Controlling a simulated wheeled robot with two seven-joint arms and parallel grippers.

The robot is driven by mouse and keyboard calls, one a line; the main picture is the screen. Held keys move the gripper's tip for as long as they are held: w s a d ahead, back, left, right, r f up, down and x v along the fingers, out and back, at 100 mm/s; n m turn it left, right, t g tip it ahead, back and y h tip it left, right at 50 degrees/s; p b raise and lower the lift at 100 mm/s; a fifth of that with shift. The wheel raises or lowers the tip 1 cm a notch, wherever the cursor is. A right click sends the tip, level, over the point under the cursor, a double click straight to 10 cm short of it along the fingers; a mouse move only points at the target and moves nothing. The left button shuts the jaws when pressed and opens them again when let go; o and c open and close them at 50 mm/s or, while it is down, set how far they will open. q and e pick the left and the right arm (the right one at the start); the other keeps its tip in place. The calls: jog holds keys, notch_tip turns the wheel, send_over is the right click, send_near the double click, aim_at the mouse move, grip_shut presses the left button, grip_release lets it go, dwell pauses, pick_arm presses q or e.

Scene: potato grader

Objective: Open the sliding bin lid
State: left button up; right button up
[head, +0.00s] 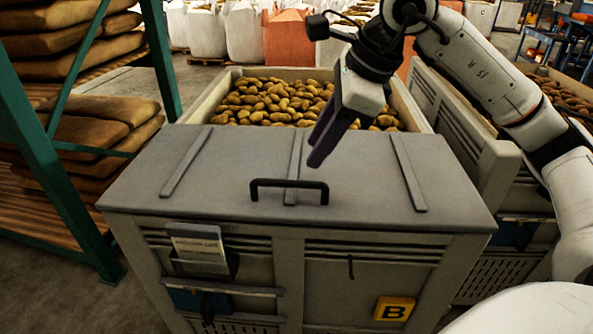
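A grey bin (352,298) stands in front of me, with a yellow plate marked B on its front. Its flat grey lid (235,170) covers the near part of the top, and potatoes (268,100) show in the uncovered far part. A black bar handle (290,184) stands on the lid near its front edge. My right gripper (318,156) points down above the lid, behind and slightly right of the handle, apart from it. Its dark fingers overlap in this view, so their opening is hidden. My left gripper is not in view.
A green rack (62,195) with stacked brown sacks (95,130) stands close on the left. Another grey bin (470,135) with potatoes stands close on the right. Large white and orange bags (288,38) stand at the back. Bare floor shows at the lower left.

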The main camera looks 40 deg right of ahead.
aim_at(295, 181)
jog(key=x, duration=0.9)
jog(key=shift+a+r, duration=0.1)
jog(key=shift+s, duration=0.1)
grip_shut()
